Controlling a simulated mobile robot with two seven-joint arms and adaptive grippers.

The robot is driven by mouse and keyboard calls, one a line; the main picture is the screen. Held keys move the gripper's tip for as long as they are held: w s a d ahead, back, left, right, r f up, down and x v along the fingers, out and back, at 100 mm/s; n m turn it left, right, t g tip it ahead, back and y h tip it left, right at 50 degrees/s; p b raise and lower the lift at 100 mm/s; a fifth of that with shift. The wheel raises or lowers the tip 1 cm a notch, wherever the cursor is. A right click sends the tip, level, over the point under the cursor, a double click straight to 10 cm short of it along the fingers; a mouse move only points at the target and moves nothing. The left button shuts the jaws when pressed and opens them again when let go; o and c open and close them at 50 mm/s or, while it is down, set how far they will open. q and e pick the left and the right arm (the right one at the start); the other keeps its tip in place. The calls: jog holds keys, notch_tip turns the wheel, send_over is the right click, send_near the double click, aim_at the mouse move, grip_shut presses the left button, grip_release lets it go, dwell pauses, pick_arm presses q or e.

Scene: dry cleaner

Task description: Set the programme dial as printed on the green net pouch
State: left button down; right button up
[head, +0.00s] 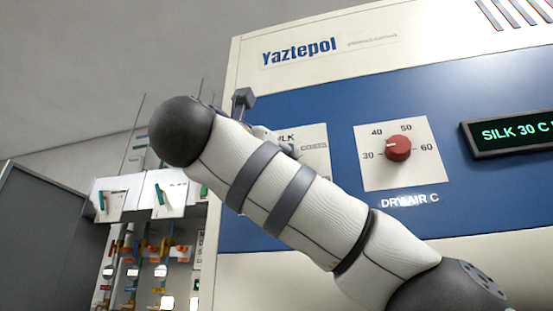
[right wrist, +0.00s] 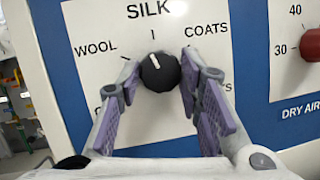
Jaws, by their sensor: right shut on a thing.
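The programme dial (right wrist: 160,71) is a black round knob on a white plate with WOOL, SILK and COATS around it. Its white mark points almost straight up, towards SILK. My right gripper (right wrist: 158,73) is shut on the dial, with a finger on either side of it. In the head view my right arm hides the dial and most of its plate (head: 316,143). The display (head: 515,132) reads SILK 30 C, cut off at the picture's edge. I do not see the green net pouch. My left gripper is out of view.
A red DRY AIR C knob (head: 398,148) with marks from 30 to 60 sits right of the programme plate, its white mark pointing left. White boxes with teal levers (head: 170,194) and coloured pipes stand left of the machine. A grey panel (head: 50,240) is at far left.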

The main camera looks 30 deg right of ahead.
jog(key=shift+r+m, duration=0.1)
jog(key=shift+m, duration=0.5)
jog(key=o, duration=1.1)
jog(key=shift+d, duration=0.1)
jog(key=shift+o, duration=0.3)
jog(key=v, duration=0.7)
jog(key=shift+a, duration=0.25)
